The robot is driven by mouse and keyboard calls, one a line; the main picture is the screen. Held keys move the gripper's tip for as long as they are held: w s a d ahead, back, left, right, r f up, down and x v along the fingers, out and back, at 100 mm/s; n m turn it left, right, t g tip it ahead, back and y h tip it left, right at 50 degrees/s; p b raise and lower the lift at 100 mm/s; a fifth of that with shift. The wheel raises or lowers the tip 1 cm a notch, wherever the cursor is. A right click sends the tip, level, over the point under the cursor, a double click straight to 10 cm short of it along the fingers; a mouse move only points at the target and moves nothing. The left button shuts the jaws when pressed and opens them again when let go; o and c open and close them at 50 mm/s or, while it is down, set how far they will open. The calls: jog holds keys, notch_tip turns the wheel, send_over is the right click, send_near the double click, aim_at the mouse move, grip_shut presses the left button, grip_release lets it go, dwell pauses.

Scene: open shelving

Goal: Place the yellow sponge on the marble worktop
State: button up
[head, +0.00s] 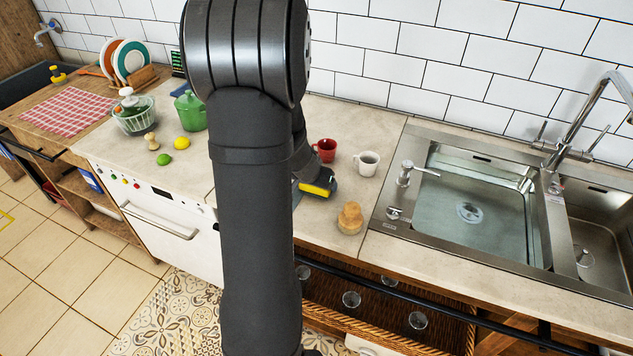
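The yellow sponge (316,189) shows just right of my dark arm, over the pale marble worktop (335,105). My gripper (324,184) is at the sponge, with a grey finger against its right end. It appears shut on the sponge, though my arm hides part of the grip. The sponge looks slightly tilted. Whether its underside touches the worktop cannot be told from this view.
A red mug (325,150) and a white mug (367,163) stand behind the sponge. A round wooden-coloured brush (350,218) is in front right. The steel sink (470,205) lies to the right. A green pot (190,112), lemon (183,142) and lime (164,159) stand left.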

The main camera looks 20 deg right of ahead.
jog(key=shift+f, duration=0.2)
jog(key=shift+f, duration=0.1)
jog(key=o, duration=1)
jog(key=shift+r, duration=0.2)
jog(key=v, duration=1.2)
jog(key=shift+f, duration=0.15)
